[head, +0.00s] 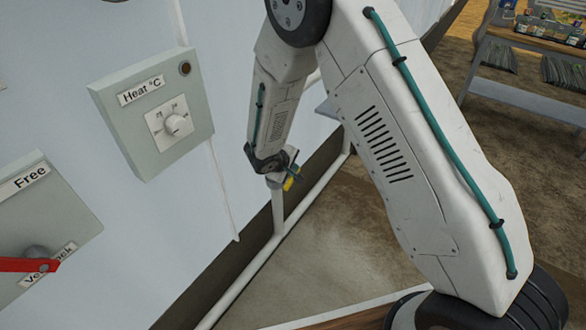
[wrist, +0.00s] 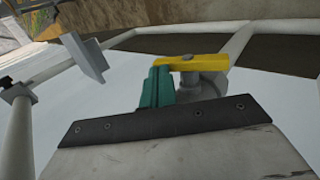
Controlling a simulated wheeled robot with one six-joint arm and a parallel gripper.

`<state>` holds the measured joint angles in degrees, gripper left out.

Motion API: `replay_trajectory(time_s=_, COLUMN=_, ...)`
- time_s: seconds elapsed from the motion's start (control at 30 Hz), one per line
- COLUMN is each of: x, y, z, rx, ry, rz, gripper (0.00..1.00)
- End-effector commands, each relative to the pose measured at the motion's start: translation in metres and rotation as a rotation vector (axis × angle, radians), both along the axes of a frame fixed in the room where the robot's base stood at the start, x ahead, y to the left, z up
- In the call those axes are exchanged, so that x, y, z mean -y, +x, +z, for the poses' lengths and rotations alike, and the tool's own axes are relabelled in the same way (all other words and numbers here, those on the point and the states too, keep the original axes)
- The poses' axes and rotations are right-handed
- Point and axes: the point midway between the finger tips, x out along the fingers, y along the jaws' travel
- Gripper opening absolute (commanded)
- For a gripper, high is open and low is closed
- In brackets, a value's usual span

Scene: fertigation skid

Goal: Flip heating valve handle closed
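The heating valve's yellow handle (wrist: 208,66) lies crosswise in the wrist view, on a grey valve body (wrist: 207,86) on a white pipe. My gripper (wrist: 158,82) has its teal fingers close together, with no clear gap between them. The fingertips are at the left end of the handle and seem to touch it; exact contact is hard to tell. In the head view the yellow handle (head: 291,183) shows small beside my gripper (head: 292,168), low by the wall. My wrist partly hides the valve there.
A white vertical pipe (head: 278,212) joins a long low pipe (head: 250,268) along the wall. A "Heat °C" dial box (head: 155,110) and a "Free" box with a red lever (head: 25,265) are on the wall. A grey bracket (wrist: 85,60) sticks out nearby. A bench stands far right.

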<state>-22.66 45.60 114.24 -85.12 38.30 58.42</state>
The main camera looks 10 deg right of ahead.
Motion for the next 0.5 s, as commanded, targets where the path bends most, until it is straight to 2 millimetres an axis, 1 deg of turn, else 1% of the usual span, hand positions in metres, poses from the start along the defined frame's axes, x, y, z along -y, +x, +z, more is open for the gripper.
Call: replay_trajectory(time_s=0.5, x=0.0067, y=0.0060, z=-0.0023, rx=0.000, ry=0.000, rz=0.000, gripper=0.00)
